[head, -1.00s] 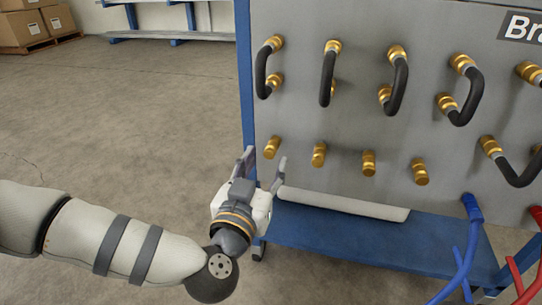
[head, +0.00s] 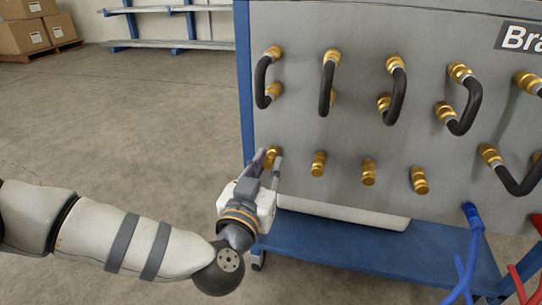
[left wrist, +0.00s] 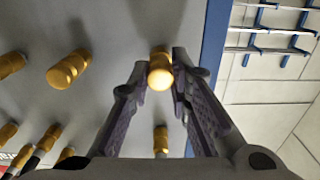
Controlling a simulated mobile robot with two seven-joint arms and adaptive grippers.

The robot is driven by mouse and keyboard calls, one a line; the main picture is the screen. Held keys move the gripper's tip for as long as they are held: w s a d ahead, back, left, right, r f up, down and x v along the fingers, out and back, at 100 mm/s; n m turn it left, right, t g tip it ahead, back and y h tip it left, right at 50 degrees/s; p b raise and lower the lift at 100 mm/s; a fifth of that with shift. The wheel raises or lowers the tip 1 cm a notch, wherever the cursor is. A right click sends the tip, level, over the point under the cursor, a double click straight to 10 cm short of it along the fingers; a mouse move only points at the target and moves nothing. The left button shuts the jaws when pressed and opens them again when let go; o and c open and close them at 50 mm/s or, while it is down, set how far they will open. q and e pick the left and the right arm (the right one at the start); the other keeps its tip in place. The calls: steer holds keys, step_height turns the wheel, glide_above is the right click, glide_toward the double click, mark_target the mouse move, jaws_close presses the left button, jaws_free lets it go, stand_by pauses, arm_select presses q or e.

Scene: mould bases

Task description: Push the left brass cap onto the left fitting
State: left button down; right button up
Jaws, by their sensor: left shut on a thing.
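The left brass cap (head: 273,154) sits at the left end of the lower row on the grey panel, near its blue left edge. My left gripper (head: 270,163) reaches it from below left. In the left wrist view the fingertips (left wrist: 160,68) are at both sides of the brass cap (left wrist: 160,77), shut on it. The left fitting behind the cap is hidden, so I cannot tell how far the cap is seated. My right gripper is not in view.
More brass caps (head: 318,164) stand to the right in the same row. Black hoses (head: 328,85) loop between brass fittings above. A blue shelf (head: 330,238) with a pale bar (head: 340,212) lies below. Blue hoses (head: 462,270) hang at the lower right. The floor at left is clear.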

arm_select(q)
steer(key=shift+p+v, duration=1.5)
steer(key=shift+v, duration=0.7)
steer(key=shift+s, duration=0.15)
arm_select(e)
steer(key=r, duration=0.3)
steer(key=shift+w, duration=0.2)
arm_select(q)
steer(key=p+v, duration=0.4)
steer(key=v, duration=0.2)
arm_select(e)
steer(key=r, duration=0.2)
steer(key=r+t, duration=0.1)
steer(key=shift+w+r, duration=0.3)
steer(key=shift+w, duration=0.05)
